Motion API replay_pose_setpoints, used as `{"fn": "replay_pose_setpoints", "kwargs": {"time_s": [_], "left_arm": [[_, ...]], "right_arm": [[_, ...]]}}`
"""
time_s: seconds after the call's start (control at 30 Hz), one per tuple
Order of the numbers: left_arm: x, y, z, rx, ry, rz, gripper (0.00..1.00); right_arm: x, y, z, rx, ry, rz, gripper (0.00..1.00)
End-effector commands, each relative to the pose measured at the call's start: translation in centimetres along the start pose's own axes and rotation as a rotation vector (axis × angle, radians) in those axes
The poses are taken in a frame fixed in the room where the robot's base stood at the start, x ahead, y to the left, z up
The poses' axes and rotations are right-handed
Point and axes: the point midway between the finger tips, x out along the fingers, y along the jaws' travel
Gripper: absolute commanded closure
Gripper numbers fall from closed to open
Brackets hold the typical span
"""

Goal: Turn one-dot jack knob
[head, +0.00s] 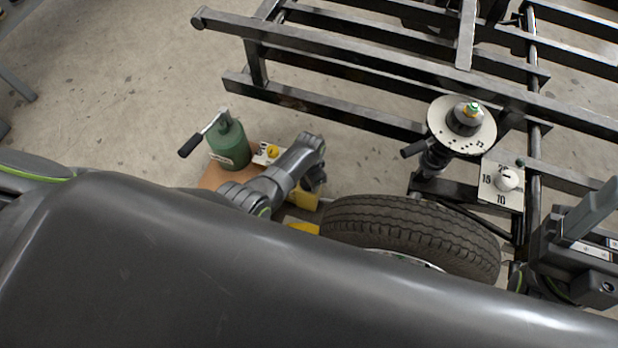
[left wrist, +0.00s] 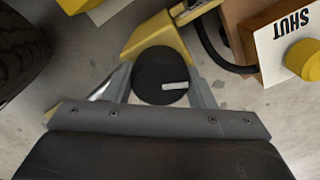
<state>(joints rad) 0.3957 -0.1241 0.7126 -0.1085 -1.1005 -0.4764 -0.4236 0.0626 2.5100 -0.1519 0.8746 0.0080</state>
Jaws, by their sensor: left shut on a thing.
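In the left wrist view, a round black knob (left wrist: 158,72) with a short white mark sits on a yellow jack part (left wrist: 155,35). My left gripper (left wrist: 160,82) has one finger on each side of this knob and is shut on it. In the head view, my left gripper (head: 314,183) points down beside the yellow jack (head: 303,200), left of the tire. The knob is hidden there, and I cannot make out a dot on it. My right gripper (head: 585,240) is at the right edge, and its jaw opening is unclear.
A tire (head: 410,232) lies close to the jack. A green bottle pump (head: 229,145) and a yellow knob (left wrist: 303,59) by a "SHUT" label (left wrist: 278,42) are nearby. A dark metal frame (head: 400,70) fills the back, with a spring perch disc (head: 462,145) and a numbered dial (head: 506,178).

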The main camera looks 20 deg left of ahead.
Motion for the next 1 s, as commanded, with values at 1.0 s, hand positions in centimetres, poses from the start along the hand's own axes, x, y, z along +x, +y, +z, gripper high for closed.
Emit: {"fn": "replay_pose_setpoints", "kwargs": {"time_s": [1.0], "left_arm": [[-3.4, 0.0, 0.0, -0.001, 0.002, -0.001, 0.28]], "right_arm": [[-0.1, 1.0, 6.3, 0.023, -0.394, 0.025, 0.39]]}}
